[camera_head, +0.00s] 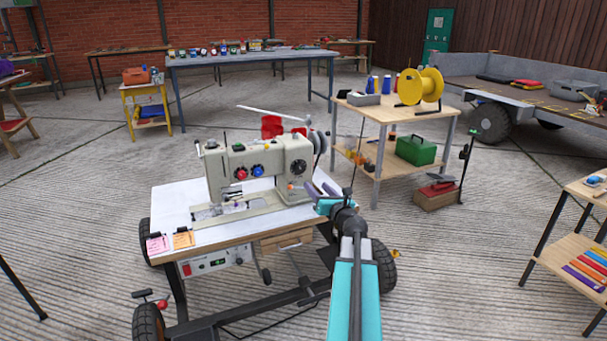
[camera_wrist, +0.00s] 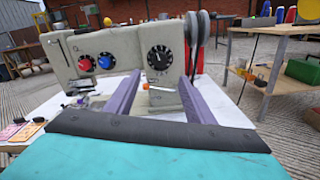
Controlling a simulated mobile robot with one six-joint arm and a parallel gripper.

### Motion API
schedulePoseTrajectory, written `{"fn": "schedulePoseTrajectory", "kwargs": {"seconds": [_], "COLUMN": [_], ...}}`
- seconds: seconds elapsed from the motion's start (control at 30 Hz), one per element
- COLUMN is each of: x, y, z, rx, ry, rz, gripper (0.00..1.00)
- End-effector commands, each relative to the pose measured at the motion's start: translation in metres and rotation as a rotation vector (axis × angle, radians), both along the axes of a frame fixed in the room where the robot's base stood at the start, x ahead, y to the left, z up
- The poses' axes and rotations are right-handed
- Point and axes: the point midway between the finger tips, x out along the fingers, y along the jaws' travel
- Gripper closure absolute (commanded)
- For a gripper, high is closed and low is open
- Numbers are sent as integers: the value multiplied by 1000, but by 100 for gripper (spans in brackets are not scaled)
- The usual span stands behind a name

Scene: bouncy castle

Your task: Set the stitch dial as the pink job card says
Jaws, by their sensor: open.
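A cream sewing machine (camera_head: 228,165) stands on a white-topped wheeled table. Its round black dial with white marks (camera_head: 297,168) is on the right end of its front; in the wrist view the dial (camera_wrist: 159,57) is straight ahead, above and between my finger tips. The dial's setting is too small to read. The pink job card (camera_head: 157,244) lies at the table's front left corner; it shows at lower left in the wrist view (camera_wrist: 10,130). Its writing is unreadable. My gripper (camera_head: 322,198) is open and empty, in front of the machine's right end, apart from the dial.
A red knob (camera_head: 241,174) and a blue knob (camera_head: 258,171) sit left of the dial. An orange card (camera_head: 183,238) lies beside the pink one. Grey wheels (camera_wrist: 201,28) stick out at the machine's right end. A wooden table (camera_head: 437,112) with a yellow spool stands behind right.

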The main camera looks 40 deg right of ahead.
Motion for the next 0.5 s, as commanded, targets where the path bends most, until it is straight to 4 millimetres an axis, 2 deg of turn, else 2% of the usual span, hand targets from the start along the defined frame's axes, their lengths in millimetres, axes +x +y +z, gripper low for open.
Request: {"fn": "schedulePoseTrajectory", "kwargs": {"seconds": [0.5], "x": [42], "y": [-19], "z": [-2], "rx": [1], "ry": [0], "rz": [0], "gripper": [51]}}
